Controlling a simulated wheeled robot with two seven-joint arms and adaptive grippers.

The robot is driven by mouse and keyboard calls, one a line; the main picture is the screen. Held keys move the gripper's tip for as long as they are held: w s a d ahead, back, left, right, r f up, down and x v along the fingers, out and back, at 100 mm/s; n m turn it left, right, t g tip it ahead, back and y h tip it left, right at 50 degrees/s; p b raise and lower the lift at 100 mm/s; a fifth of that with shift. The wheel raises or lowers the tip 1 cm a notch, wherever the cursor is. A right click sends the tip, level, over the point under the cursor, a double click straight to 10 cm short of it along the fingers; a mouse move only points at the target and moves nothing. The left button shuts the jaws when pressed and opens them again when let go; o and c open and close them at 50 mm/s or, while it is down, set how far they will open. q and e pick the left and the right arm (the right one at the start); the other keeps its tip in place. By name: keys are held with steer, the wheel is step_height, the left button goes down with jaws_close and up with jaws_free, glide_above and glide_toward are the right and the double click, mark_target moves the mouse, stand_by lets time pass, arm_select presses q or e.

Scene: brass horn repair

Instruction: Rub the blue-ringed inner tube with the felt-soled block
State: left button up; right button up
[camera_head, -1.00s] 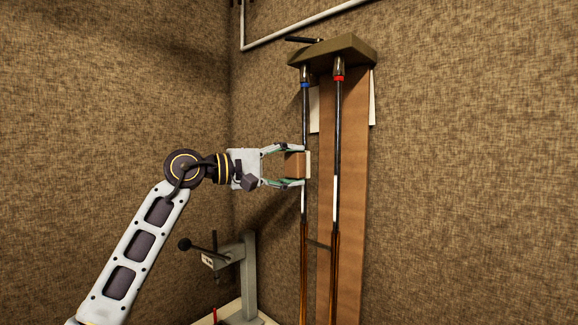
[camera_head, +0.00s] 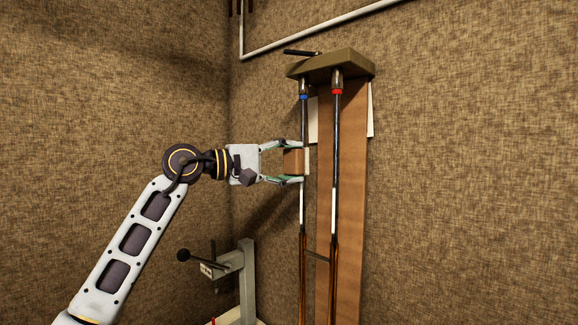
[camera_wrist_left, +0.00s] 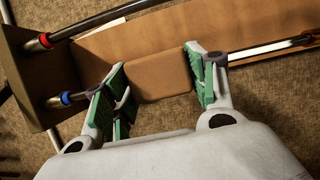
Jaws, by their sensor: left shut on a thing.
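Two upright dark tubes hang from an olive bracket (camera_head: 335,65) on a brown board (camera_head: 343,190). The left one is the blue-ringed inner tube (camera_head: 304,120), with its blue ring near the top; it also shows in the left wrist view (camera_wrist_left: 75,97). The other is the red-ringed tube (camera_head: 336,135). My left gripper (camera_head: 298,162) is shut on a brown block (camera_head: 293,161) with a pale felt sole (camera_head: 306,161). The sole faces the blue-ringed tube and appears against it, below the blue ring; exact contact cannot be told. The block also shows in the wrist view (camera_wrist_left: 162,76). My right gripper is out of view.
A grey stand (camera_head: 246,280) with a black-knobbed lever is below my left arm. A white pipe (camera_head: 320,32) runs along the wall above. Both tubes have a white section and brass-coloured lower parts. The space right of the board is clear.

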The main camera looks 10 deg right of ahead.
mark_target(289, 175)
arm_select(q)
steer(key=shift+r, duration=0.25)
steer(key=shift+w, duration=0.1)
stand_by(0.6)
steer(key=shift+f+b, duration=1.7)
steer(key=shift+f, duration=0.35)
steer(key=s+a+b, duration=0.3)
steer(key=a, duration=0.1)
steer(key=shift+s+a+b, duration=0.3)
steer(key=shift+s+b, duration=0.05)
